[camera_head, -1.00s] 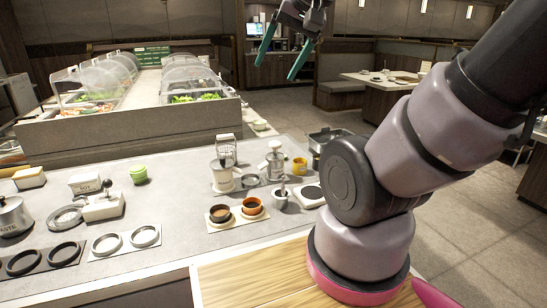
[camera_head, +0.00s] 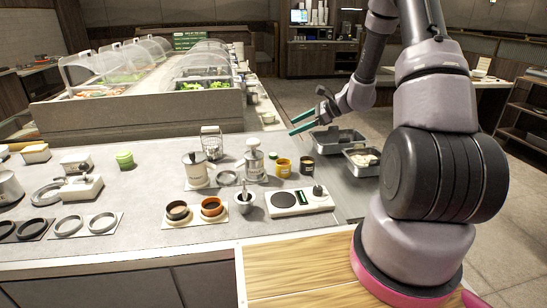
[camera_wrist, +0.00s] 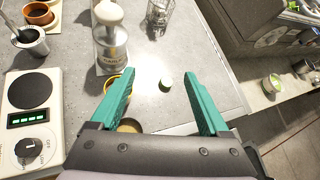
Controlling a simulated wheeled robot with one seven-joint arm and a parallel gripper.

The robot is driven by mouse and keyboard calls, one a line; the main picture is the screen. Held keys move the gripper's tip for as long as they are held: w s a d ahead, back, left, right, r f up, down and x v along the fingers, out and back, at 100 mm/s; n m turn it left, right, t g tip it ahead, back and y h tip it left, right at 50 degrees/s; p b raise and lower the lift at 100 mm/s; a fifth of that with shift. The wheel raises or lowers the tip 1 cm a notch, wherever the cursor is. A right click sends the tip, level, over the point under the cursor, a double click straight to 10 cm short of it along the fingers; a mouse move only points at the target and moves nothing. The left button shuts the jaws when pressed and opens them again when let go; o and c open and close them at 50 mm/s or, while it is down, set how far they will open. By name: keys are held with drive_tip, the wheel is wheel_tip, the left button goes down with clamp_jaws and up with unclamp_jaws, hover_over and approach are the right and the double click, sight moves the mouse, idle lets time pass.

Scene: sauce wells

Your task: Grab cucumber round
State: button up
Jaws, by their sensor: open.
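A small cucumber round (camera_wrist: 165,80) with a pale top and green side lies on the grey counter in the wrist view, near the counter's edge. It appears between and below the teal fingers of my gripper (camera_wrist: 157,76), which is open and empty. In the head view the round (camera_head: 271,156) is a small green spot behind the yellow cup. My gripper (camera_head: 292,124) is above the counter there, up and to the right of the round, with its fingers pointing left. No contact with the round shows.
Close by stand a pump dispenser (camera_head: 254,161), the yellow cup (camera_head: 283,168), a dark cup (camera_head: 307,165) and a wire-topped glass jar (camera_head: 212,144). A white scale-like device (camera_head: 300,202) lies in front. Metal pans (camera_head: 362,160) sit at right.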

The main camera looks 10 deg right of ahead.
sight(275, 154)
drive_tip(key=d+f+m, duration=0.1)
drive_tip(key=f, duration=0.2)
drive_tip(key=w+f+m+t, duration=0.1)
drive_tip(key=f, duration=0.2)
drive_tip(key=w+d+f+m, duration=0.1)
drive_tip(key=f+m, duration=0.1)
drive_tip(key=f, duration=0.1)
drive_tip(key=shift+w+d+f+t, duration=0.15)
drive_tip(key=shift+d+f+t, duration=0.15)
drive_tip(key=shift+w+a+f, duration=0.1)
drive_tip(key=shift+w+f, duration=0.05)
drive_tip(key=shift+f, duration=0.15)
drive_tip(key=x, duration=1)
drive_tip(key=shift+w+a, duration=0.1)
clamp_jaws()
